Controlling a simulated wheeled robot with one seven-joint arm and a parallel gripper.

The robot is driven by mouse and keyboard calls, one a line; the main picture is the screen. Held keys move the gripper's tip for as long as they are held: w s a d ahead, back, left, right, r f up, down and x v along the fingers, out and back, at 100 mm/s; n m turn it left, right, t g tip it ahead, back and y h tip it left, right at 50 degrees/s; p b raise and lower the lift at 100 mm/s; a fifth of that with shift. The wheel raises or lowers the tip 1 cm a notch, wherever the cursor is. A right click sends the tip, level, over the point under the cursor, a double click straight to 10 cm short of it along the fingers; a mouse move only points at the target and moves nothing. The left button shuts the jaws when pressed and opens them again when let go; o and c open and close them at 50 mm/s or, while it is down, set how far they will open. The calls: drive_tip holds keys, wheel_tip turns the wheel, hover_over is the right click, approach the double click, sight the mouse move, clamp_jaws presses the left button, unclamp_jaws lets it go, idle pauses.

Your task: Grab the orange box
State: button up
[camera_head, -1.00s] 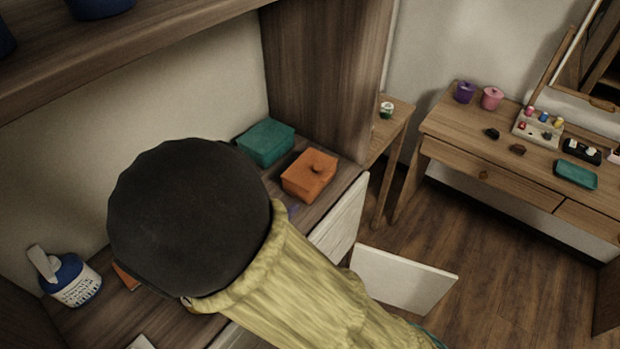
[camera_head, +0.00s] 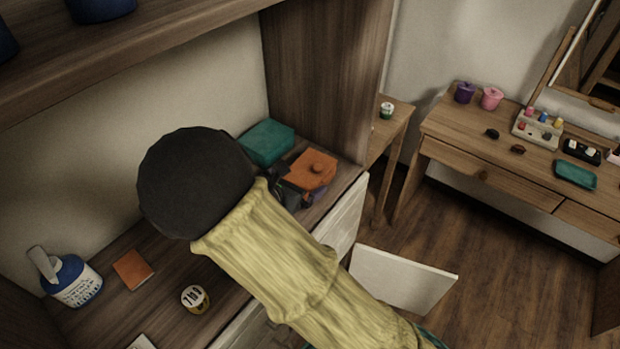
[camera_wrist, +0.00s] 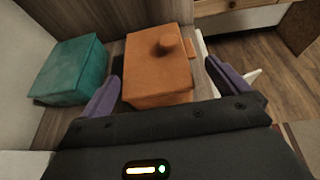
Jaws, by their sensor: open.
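The orange box (camera_head: 312,168) has a lid with a round knob and stands on the wooden counter, beside the teal box. It also shows in the wrist view (camera_wrist: 158,72), between the two purple fingers of my gripper (camera_wrist: 166,88). My gripper is open, with one finger at the left side of the box and the other at its right side. Whether the fingers touch the box I cannot tell. In the head view my gripper (camera_head: 290,188) is at the near left side of the box, partly hidden by my arm.
The teal box (camera_head: 267,142) stands close to the left; it also shows in the wrist view (camera_wrist: 70,70). A tall wooden side panel (camera_head: 325,75) rises behind. A blue and white bottle (camera_head: 70,281), a small orange item (camera_head: 133,269) and a round tin (camera_head: 195,299) stand on the counter.

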sight(305, 176)
drive_tip(key=x, duration=0.5)
drive_tip(key=shift+w+a+f+p, duration=0.1)
drive_tip(key=shift+w+p, duration=0.05)
drive_tip(key=shift+p, duration=0.2)
idle(0.3)
drive_tip(key=c, duration=0.7)
